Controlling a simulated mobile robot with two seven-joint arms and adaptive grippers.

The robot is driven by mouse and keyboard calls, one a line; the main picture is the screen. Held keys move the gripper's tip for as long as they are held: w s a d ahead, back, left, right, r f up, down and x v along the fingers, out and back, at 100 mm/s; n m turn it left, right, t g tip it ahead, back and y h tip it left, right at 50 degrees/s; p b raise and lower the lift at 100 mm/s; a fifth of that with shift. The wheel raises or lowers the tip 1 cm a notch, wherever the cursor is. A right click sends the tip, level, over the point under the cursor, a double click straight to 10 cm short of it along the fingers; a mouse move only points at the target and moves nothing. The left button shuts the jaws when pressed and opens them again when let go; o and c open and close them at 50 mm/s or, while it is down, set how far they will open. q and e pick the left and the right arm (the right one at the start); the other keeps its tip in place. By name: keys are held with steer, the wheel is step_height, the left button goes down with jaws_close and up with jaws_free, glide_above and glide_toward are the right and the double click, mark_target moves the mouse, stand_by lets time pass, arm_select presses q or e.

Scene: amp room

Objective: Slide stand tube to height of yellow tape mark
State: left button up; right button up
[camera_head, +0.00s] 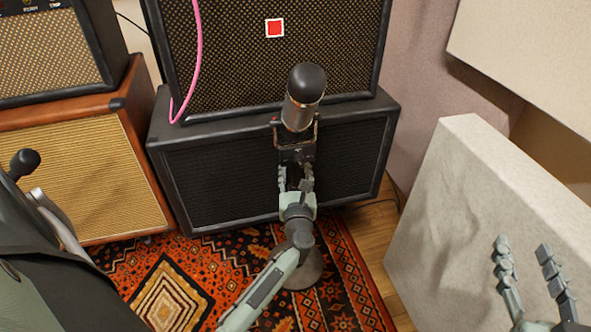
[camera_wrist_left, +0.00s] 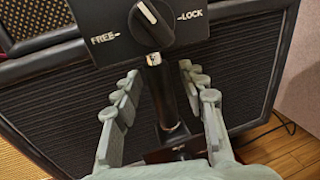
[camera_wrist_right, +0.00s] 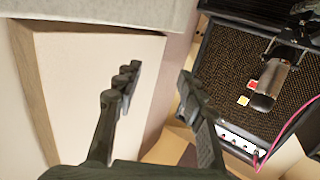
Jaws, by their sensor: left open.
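A microphone (camera_head: 302,97) with a dark head stands upright on a stand in front of the amps. Below it, a black plate (camera_wrist_left: 105,38) carries a round knob (camera_wrist_left: 152,25) between the words FREE and LOCK; its white line points up and left. The dark stand tube (camera_wrist_left: 168,95) runs down below the plate. My left gripper (camera_head: 295,178) is open, its fingers on either side of the tube with gaps. My right gripper (camera_head: 523,248) is open and empty at the lower right. A small yellow square (camera_wrist_right: 243,100) lies on the amp grille near a red square (camera_head: 274,28).
Black stacked amps (camera_head: 215,175) stand close behind the stand, with a brown amp (camera_head: 75,170) at left. A pale panel (camera_head: 480,200) is near my right gripper. A pink cable (camera_head: 198,60) hangs down the upper amp. The stand's round base (camera_head: 303,277) rests on a patterned rug (camera_head: 170,290).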

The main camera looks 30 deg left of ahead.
arm_select(q)
steer(key=shift+c, duration=0.6)
jaws_close()
